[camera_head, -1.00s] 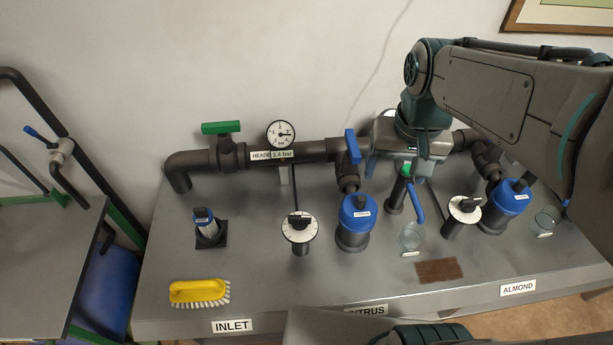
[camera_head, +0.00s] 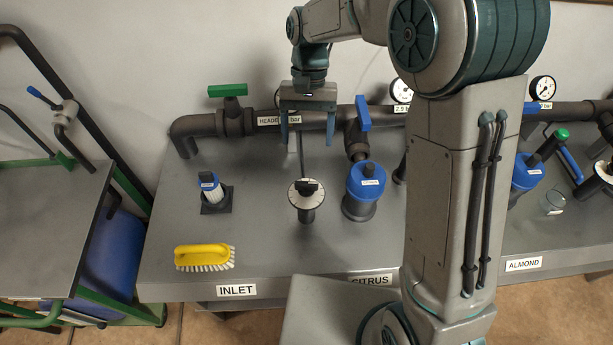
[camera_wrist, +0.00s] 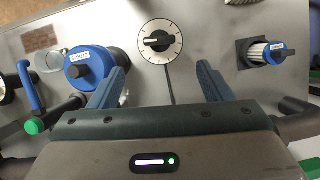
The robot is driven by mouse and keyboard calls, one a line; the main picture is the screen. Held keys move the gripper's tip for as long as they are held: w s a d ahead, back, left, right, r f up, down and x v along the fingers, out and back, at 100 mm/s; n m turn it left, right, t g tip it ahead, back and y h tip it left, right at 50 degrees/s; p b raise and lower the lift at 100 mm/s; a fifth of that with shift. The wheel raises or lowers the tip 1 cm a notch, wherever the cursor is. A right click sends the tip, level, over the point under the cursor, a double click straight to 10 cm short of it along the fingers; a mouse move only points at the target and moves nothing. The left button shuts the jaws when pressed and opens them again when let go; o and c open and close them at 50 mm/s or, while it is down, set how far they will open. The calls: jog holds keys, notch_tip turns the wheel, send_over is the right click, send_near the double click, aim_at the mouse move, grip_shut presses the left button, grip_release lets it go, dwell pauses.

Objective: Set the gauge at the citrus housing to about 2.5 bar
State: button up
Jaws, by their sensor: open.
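A round white dial with a black knob (camera_head: 306,187) stands on a short post left of the blue-capped citrus housing (camera_head: 366,190). My gripper (camera_head: 307,142) is open and empty, fingers pointing down, behind and above this dial. In the wrist view the dial (camera_wrist: 160,42) lies ahead of and between the open fingers, apart from them; the blue-capped housing (camera_wrist: 90,66) is left. A gauge (camera_head: 401,90) behind the housing is partly covered by my arm; its label starts with 2.9, and its needle is too small to read. The CITRUS plate (camera_head: 370,280) is partly hidden.
A blue lever (camera_head: 362,113) and a green-handled valve (camera_head: 228,90) stand on the dark pipe. My gripper hides the header gauge. A yellow brush (camera_head: 205,257) and small blue-topped filter (camera_head: 211,188) are at left. The almond section, with another gauge (camera_head: 542,89), is right.

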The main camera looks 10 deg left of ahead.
aim_at(306, 182)
jog(key=p+x, duration=0.1)
jog(key=x, duration=1)
jog(key=shift+s+d+f, duration=0.1)
jog(key=shift+s+f, duration=0.1)
jog(key=shift+f, duration=0.15)
jog(key=c, duration=1)
